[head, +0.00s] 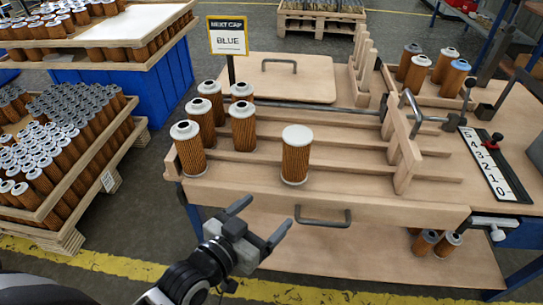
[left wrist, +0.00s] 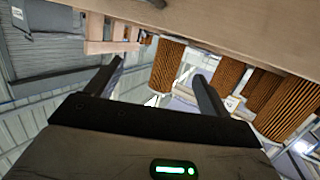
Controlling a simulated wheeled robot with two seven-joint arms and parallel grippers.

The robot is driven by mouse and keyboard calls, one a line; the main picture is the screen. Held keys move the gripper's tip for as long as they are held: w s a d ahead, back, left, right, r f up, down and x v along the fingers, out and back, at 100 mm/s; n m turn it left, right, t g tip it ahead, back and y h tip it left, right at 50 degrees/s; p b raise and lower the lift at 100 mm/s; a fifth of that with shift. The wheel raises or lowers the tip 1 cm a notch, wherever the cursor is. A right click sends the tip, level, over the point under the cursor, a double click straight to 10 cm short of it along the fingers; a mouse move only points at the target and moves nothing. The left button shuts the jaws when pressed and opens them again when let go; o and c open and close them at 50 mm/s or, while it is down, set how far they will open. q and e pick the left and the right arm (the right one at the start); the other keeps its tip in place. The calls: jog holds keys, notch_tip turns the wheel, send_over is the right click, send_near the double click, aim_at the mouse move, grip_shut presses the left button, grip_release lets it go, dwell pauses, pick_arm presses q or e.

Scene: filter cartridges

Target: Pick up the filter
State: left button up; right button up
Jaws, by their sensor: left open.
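A filter (head: 295,160) with brown pleats and a plain white cap stands upright, alone, near the front of the wooden bench. Several filters with grey, holed caps, one of them (head: 188,150) at the front, stand in the bench's left lanes. My left gripper (head: 268,212) is open and empty in front of the bench edge, apart from the white-capped filter. In the left wrist view its fingers (left wrist: 157,85) are spread, with a brown pleated filter (left wrist: 167,65) beyond the gap and others to the right; their caps are not clear. My right gripper is not in view.
A sign (head: 228,36) reads "NEXT CAP BLUE". A blue-capped filter (head: 455,78) stands with others at the back right. A wooden gate with a metal handle (head: 410,108) crosses the lanes. A drawer handle (head: 322,217) sticks out in front. Filter pallets stand left.

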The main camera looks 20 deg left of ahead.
aim_at(290, 160)
pick_arm(q)
jog(key=w+r, duration=0.1)
jog(key=w, duration=0.3)
jog(key=w+r+t, duration=0.1)
jog(key=w, duration=0.3)
jog(key=w+r+t, duration=0.1)
jog(key=w, duration=0.3)
jog(key=shift+w+d+r, duration=0.15)
jog(key=shift+d+r, duration=0.05)
jog(key=shift+r, duration=0.05)
jog(key=shift+x, duration=2.9)
jog(key=shift+a+f, duration=0.1)
jog(key=shift+a, duration=0.05)
jog(key=c, duration=1.1)
